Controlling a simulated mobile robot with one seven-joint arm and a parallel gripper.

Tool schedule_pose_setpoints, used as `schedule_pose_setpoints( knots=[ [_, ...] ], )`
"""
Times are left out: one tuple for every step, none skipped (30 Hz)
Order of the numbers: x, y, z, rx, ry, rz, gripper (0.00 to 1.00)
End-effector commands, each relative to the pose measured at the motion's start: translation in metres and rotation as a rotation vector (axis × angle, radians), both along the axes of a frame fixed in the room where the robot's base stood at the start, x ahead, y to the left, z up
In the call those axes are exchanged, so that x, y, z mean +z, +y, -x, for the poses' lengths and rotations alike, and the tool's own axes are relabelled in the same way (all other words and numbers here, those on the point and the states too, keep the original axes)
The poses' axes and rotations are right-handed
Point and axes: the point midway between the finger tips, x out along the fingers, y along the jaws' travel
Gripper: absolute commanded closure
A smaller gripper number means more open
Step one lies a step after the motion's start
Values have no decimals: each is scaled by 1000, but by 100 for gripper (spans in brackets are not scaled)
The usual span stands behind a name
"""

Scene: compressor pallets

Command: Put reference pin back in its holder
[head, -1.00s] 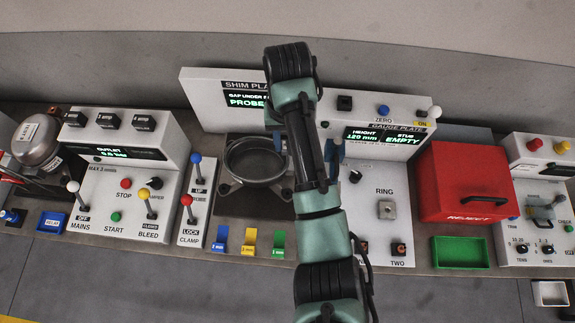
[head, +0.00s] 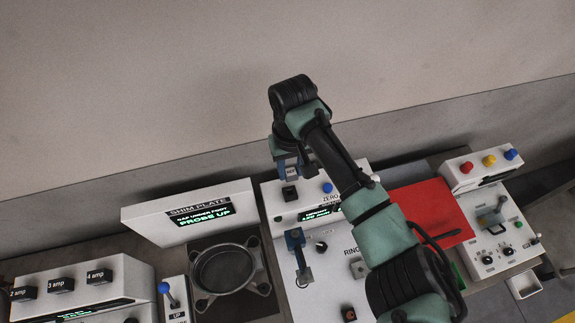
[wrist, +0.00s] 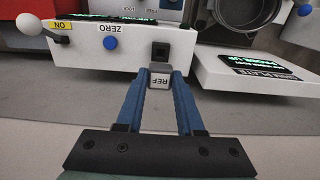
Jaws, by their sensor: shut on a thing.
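The reference pin shows in the wrist view as a light grey block marked REF (wrist: 159,80), between the tips of my gripper's blue fingers (wrist: 159,82). My gripper is shut on it. A black square socket, which looks like the pin's holder (wrist: 161,50), is in the white gauge plate console just beyond the block. In the head view the same socket (head: 289,192) lies just below my gripper (head: 288,170). The pin's lower end is hidden, and I cannot tell its height over the console. The socket's opening looks dark and uncovered.
A blue ZERO button (head: 328,188) sits close to the socket. A blue-topped fixture (head: 294,238) stands on the gauge plate console. The shim plate panel (head: 190,215) rises to the left, reading PROBE UP. A red reject box (head: 435,208) stands to the right, partly behind my arm.

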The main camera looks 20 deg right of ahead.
Motion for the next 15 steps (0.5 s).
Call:
schedule_pose_setpoints(
  knots=[
    [0, 0, 0, 1, -1, 0, 100],
    [0, 0, 0, 1, -1, 0, 100],
    [0, 0, 0, 1, -1, 0, 100],
    [1, 0, 0, 1, -1, 0, 100],
    [1, 0, 0, 1, -1, 0, 100],
    [1, 0, 0, 0, -1, 0, 100],
    [1, 0, 0, 0, -1, 0, 100],
    [1, 0, 0, -1, -1, 0, 100],
    [2, 1, 0, -1, 0, 0, 100],
    [2, 1, 1, -2, 0, -1, 100],
    [1, 1, 1, -2, 1, 0, 100],
    [-5, 1, 1, -1, 1, 1, 100],
    [-7, 1, 1, -1, 1, 1, 100],
    [-10, 1, 1, 0, 0, 1, 100],
    [-13, 1, 1, 0, 0, 1, 100]
  ],
)
